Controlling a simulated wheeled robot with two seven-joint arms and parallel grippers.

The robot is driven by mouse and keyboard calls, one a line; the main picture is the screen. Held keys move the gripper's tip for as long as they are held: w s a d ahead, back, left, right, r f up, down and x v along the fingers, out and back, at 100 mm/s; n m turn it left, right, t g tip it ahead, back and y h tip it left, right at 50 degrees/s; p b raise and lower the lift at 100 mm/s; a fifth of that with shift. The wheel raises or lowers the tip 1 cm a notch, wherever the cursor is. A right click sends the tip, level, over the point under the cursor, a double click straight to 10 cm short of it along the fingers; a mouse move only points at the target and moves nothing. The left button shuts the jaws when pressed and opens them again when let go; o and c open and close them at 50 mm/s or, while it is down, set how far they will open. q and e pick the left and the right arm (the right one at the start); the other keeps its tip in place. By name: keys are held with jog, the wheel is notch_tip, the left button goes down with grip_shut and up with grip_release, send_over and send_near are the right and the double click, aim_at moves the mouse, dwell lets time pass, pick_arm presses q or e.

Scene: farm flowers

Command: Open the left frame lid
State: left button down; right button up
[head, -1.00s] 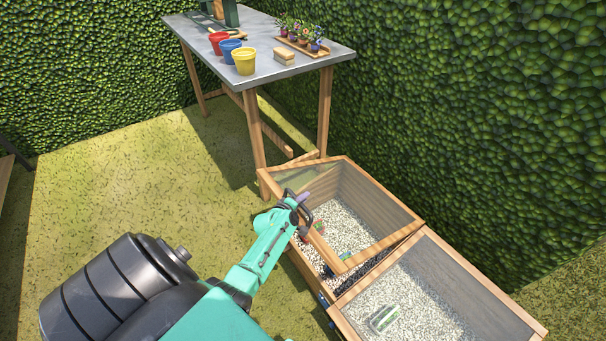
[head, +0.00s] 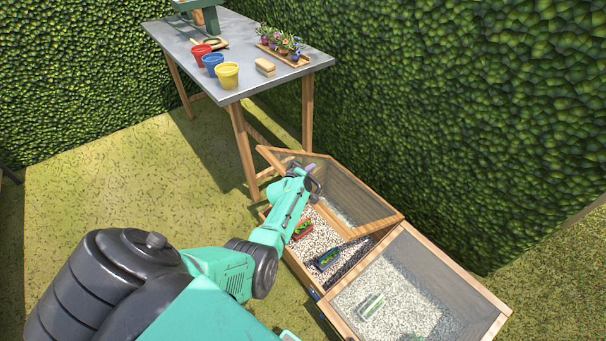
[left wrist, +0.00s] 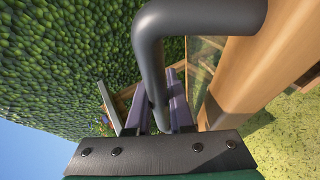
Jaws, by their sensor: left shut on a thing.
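The left frame lid (head: 345,190), a glazed panel in a wooden border, stands tilted up over the left cold frame (head: 297,268), with its near edge raised. My left gripper (head: 312,180) is at that raised edge. In the left wrist view, my gripper's purple fingers (left wrist: 165,100) are shut around the lid's dark bent handle (left wrist: 150,60). The lid's wooden edge (left wrist: 262,65) shows beside it. Under the lid, gravel, a red planter (head: 303,230) and a blue planter (head: 327,259) show. My right gripper is not in view.
The right frame's lid (head: 470,290) lies closed, with a pale planter (head: 370,306) under its glass. A grey-topped table (head: 245,75) with pots, a sponge and a flower tray stands behind the left frame. Hedges close off the back and right; grass is free at left.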

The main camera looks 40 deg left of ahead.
pick_arm(q)
jog(key=shift+w+d+r, duration=0.1)
jog(key=shift+w+r, duration=0.1)
jog(key=shift+r, duration=0.05)
jog(key=c, duration=0.8)
grip_release()
jog(key=shift+s+d+r+p, duration=0.1)
jog(key=shift+s+r+p, duration=0.15)
jog(key=shift+s+p, duration=0.25)
jog(key=p+v, duration=0.4)
jog(key=v, duration=0.9)
jog(key=shift+s+p, duration=0.25)
jog(key=shift+p, duration=0.05)
